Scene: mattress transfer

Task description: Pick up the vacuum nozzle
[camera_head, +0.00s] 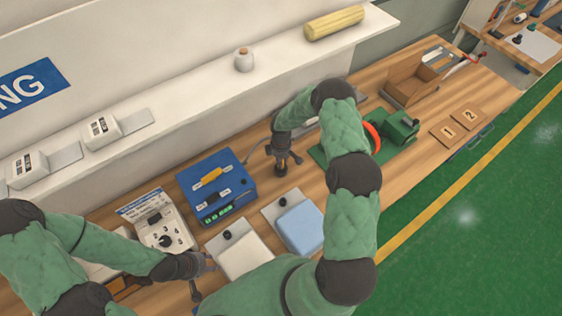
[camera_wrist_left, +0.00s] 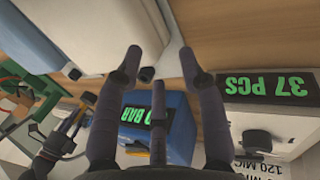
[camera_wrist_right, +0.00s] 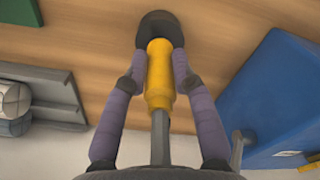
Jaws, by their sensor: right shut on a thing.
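The vacuum nozzle has a yellow body (camera_wrist_right: 158,75) and a black cup (camera_wrist_right: 160,27) at its end. My right gripper (camera_wrist_right: 155,85) is shut on the yellow body, with a finger on each side. In the head view my right gripper (camera_head: 284,156) points down with the nozzle's black cup (camera_head: 281,171) below it, over the wooden table. I cannot tell whether the cup touches the table. My left gripper (camera_head: 203,275) is at the near left, beside the white pad (camera_head: 244,256). In the left wrist view my left gripper (camera_wrist_left: 160,55) is open and empty.
A blue box (camera_head: 233,201) with a green display stands left of the nozzle. A light blue pad (camera_head: 301,227) lies nearer. A white instrument (camera_head: 164,236) stands at left. A green machine (camera_head: 400,127) and a cardboard box (camera_head: 409,82) are to the right. A white shelf runs behind.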

